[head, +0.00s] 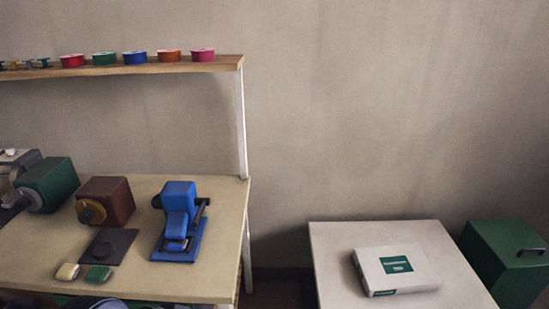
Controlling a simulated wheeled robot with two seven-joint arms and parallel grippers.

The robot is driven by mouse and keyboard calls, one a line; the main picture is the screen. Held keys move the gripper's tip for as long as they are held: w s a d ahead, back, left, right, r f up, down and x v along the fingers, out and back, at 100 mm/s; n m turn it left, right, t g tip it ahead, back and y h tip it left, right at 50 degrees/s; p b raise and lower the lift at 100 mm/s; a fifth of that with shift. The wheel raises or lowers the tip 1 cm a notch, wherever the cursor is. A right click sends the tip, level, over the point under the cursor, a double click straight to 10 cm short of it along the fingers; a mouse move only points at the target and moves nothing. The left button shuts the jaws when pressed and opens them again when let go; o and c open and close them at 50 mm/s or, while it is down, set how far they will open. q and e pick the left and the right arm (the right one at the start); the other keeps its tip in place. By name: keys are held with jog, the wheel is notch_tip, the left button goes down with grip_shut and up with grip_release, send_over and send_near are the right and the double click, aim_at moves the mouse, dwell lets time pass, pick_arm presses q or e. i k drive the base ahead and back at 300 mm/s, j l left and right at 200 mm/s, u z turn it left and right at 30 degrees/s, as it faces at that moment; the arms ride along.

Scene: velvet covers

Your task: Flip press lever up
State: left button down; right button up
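A blue press (180,198) stands near the right end of the wooden workbench, on a flat blue base. A dark bar with a knob, which looks like its lever (201,209), sticks out at the press's right side. Another dark round part shows at its upper left. I cannot tell the lever's exact position at this size. Neither of my grippers is in the head view.
The workbench (225,225) also bears a brown machine (104,200), a green machine (48,185), a dark plate (108,246) and two small blocks. A shelf (215,65) with coloured spools hangs above. A white table (330,240) with a box (396,269) stands right, beyond a floor gap.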

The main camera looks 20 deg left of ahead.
aim_at(201, 201)
jog(key=u, duration=0.95)
